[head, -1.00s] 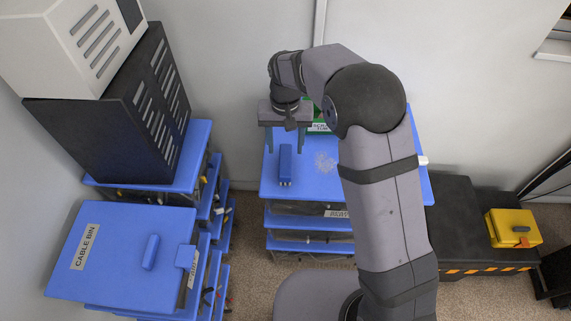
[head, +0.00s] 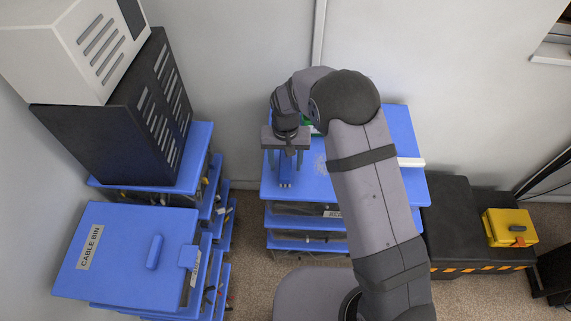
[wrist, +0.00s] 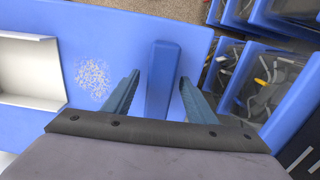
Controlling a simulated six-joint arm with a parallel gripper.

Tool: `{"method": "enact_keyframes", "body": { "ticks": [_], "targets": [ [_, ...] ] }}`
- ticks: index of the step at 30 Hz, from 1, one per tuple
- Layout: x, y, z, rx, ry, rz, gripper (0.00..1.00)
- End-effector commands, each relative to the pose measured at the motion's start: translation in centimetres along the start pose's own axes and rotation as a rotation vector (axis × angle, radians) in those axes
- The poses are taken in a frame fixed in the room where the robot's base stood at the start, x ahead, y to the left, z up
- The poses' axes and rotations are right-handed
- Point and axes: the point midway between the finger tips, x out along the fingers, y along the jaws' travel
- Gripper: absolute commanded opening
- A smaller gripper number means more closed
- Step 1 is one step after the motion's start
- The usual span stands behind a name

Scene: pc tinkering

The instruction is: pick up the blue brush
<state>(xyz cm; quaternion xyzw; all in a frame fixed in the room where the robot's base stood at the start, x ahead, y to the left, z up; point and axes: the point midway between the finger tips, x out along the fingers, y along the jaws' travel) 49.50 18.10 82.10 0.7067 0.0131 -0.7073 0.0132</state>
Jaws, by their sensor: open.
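The blue brush (wrist: 161,80) lies on the blue top of the middle drawer unit (head: 400,180). In the wrist view it sits between the two open fingers of my gripper (wrist: 156,92), with a gap on each side. In the head view my gripper (head: 285,165) is over the brush (head: 286,178), whose upper part is hidden behind the gripper. The gripper is open and holds nothing.
A pale speckled patch (wrist: 93,78) is beside the brush, and a white open box or tray (wrist: 30,70) lies beyond it. A cable bin (head: 120,250) and a dark case (head: 120,120) stand left. A yellow box (head: 510,228) sits at right.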

Motion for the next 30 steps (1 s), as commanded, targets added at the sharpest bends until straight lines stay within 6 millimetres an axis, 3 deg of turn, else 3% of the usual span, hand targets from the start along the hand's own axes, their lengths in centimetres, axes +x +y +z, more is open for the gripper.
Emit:
{"method": "enact_keyframes", "body": {
  "ticks": [6,12,23,30],
  "targets": [
    [0.1,0.0,0.0,0.0,0.001,0.0,0.52],
    [0.1,0.0,0.0,0.0,0.001,0.0,0.07],
    [-0.3,0.0,-0.1,0.0,0.002,-0.001,0.07],
    [-3.0,-0.1,-0.1,0.0,0.005,-0.002,0.07]
  ]
}}
